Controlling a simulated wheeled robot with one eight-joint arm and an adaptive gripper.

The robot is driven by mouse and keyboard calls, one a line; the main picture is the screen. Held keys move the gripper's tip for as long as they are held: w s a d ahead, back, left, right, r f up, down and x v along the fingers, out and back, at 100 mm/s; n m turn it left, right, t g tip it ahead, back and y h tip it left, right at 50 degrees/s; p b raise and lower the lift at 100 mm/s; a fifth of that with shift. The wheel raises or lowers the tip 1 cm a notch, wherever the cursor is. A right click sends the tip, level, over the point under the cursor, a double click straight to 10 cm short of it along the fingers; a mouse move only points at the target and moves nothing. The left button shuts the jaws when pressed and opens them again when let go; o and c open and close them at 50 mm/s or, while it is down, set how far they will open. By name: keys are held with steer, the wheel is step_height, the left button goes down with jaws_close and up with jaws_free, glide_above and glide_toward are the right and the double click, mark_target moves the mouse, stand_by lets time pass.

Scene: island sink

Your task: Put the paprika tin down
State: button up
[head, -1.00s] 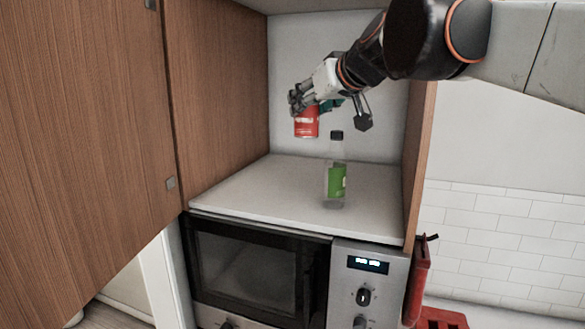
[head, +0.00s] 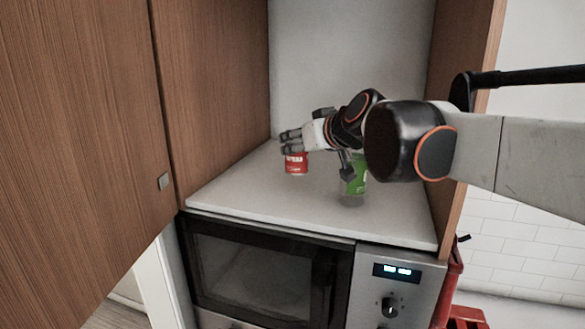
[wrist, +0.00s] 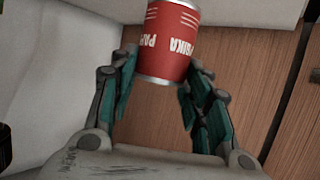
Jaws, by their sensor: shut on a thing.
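The paprika tin (head: 296,165) is a small red can with white lettering. My gripper (head: 287,142) is shut on its upper part from the right, over the pale shelf (head: 250,200) above the microwave. The tin's bottom shows close to the shelf surface, but I cannot tell whether it touches. In the wrist view the tin (wrist: 170,42) lies between the two teal-padded fingers (wrist: 160,75), its lettering upside down in that picture.
A clear bottle with a green label (head: 357,178) stands on the shelf right of the tin, partly hidden by my arm. A wooden cabinet side (head: 215,85) bounds the shelf on the left, another panel (head: 465,100) on the right. The front left of the shelf is clear.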

mark_target(302, 167)
steer(key=shift+f, duration=3.15)
steer(key=shift+f, duration=0.1)
steer(key=o, duration=1.1)
steer(key=shift+s+r, duration=0.1)
steer(key=shift+r, duration=0.1)
steer(key=v, duration=1.2)
